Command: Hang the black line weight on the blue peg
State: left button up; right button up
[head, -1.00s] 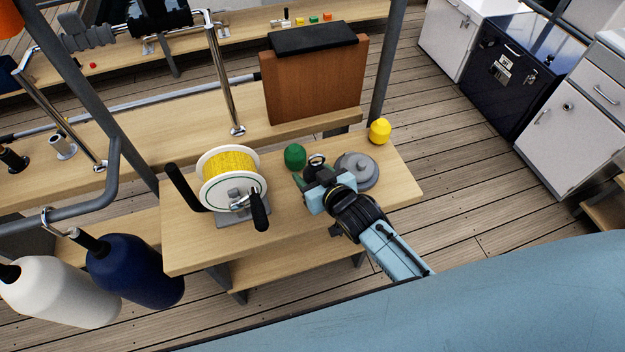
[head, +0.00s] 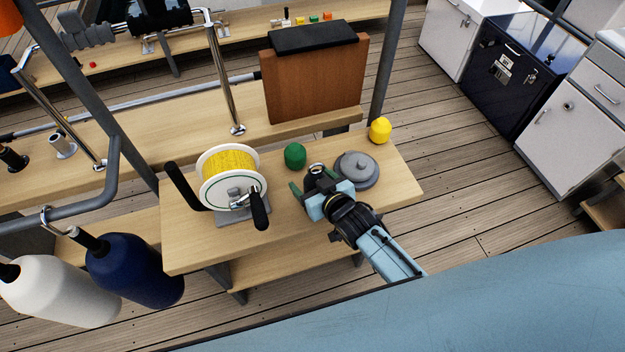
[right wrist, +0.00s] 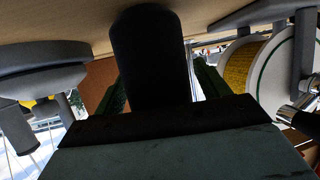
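My right gripper (head: 312,184) is above the wooden bench, between the line reel and the grey disc. A black line weight (head: 314,183) with a shiny ring at its top sits between its green fingers. It moves along with the gripper, which appears shut on it. In the right wrist view, which looks upside down, the weight (right wrist: 150,55) is a black cylinder with a finger on either side. Whether its lower end touches the bench is unclear. I cannot pick out a blue peg in either view. My left gripper is not in view.
The line reel (head: 228,162) stands left of the gripper. A green float (head: 295,156), a grey disc (head: 358,169) and a yellow float (head: 380,130) are close by. A wooden board (head: 315,85) stands behind. Navy (head: 135,270) and white (head: 62,292) fenders hang at lower left.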

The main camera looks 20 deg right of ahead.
jog(key=shift+f+b, duration=0.1)
jog(key=shift+b, duration=0.3)
jog(key=p+v, duration=0.1)
jog(key=v, duration=1.2)
jog(key=shift+r+p, duration=0.3)
jog(key=shift+r, duration=0.05)
jog(key=shift+s+a, duration=0.15)
jog(key=s+d+f+g+h, duration=0.15)
jog(key=s+f, duration=0.25)
jog(key=f, duration=0.4)
jog(key=s+d+f+g, duration=0.2)
jog(key=s+f+g, duration=0.1)
jog(key=f, duration=0.5)
jog(key=s+d+f+g, duration=0.15)
jog(key=s+f, duration=0.25)
jog(key=f, duration=0.4)
jog(key=s+d+f+g+h, duration=0.1)
jog(key=s+d+f+g, duration=0.1)
jog(key=s+f, duration=0.4)
jog(key=s+d+f+g, duration=0.2)
jog(key=s+f+g, duration=0.2)
jog(key=s, duration=1)
notch_tip(320, 180, down, 2)
jog(key=shift+s+f+h, duration=0.15)
jog(key=shift+s+h, duration=0.2)
jog(key=shift+s, duration=0.05)
